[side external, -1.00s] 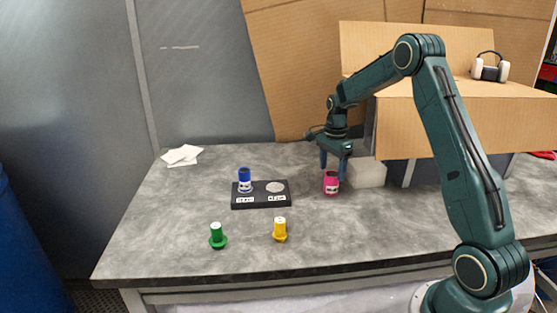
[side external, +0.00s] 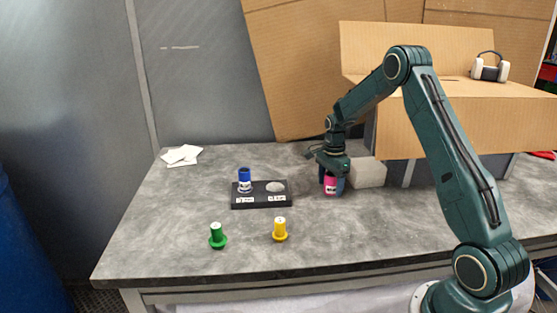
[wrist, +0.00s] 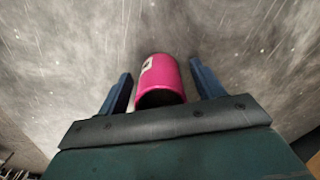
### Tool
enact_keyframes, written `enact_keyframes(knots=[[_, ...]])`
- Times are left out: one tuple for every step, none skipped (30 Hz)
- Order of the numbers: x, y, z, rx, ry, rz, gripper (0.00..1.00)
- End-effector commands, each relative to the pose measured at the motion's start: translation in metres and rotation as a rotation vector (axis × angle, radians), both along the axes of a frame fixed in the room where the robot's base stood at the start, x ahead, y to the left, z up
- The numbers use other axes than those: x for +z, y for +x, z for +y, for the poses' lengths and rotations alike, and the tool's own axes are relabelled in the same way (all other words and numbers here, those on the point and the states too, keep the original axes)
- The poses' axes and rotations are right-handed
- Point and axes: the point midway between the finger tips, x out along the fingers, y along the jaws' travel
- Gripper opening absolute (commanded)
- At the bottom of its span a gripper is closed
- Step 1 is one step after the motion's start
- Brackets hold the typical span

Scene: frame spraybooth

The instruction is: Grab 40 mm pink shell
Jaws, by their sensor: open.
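The pink shell (side external: 331,186) stands on the grey table right of the black holder, with a white label on its side. My gripper (side external: 332,178) is lowered over it, its fingers partly hiding it in the side view. In the wrist view the pink shell (wrist: 160,80) lies between the two blue fingers of my gripper (wrist: 161,88). The fingers are open, with a gap on each side of the shell. The shell's near end looks dark and hollow.
A black two-place holder (side external: 262,203) carries a blue shell (side external: 244,180) on its left; its right place shows a pale disc. A green piece (side external: 217,236) and a yellow piece (side external: 280,229) stand in front. A pale block (side external: 366,173) is close right of my gripper.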

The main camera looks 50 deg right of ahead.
Motion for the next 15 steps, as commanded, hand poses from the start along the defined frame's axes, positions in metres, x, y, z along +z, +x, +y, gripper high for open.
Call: enact_keyframes(knots=[[-0.0001,0.0,0.0,0.0,0.0,0.0,0.67],[0.0,0.0,-0.0001,0.0,0.0,0.0,0.67],[0.0,0.0,-0.0001,0.0,0.0,0.0,0.67],[0.0,-0.0001,-0.0001,0.0,0.0,0.0,0.67],[0.0001,0.0,-0.0001,0.0,0.0,0.0,0.67],[0.0001,0.0,-0.0001,0.0,0.0,0.0,0.67],[0.0002,0.0,-0.0001,0.0,0.0,0.0,0.67],[0.0002,0.0,-0.0001,0.0,0.0,0.0,0.67],[0.0002,0.0,-0.0001,0.0,0.0,0.0,0.67],[0.0003,0.0,-0.0001,0.0,0.0,0.0,0.67],[0.0003,0.0,-0.0001,0.0,0.0,0.0,0.67],[0.0003,0.0,-0.0001,0.0,0.0,0.0,0.67],[0.0004,0.0,-0.0001,0.0,0.0,0.0,0.63],[0.0004,0.0,-0.0001,0.0,0.0,0.0,0.57],[0.0004,0.0,-0.0001,0.0,0.0,0.0,0.5]])
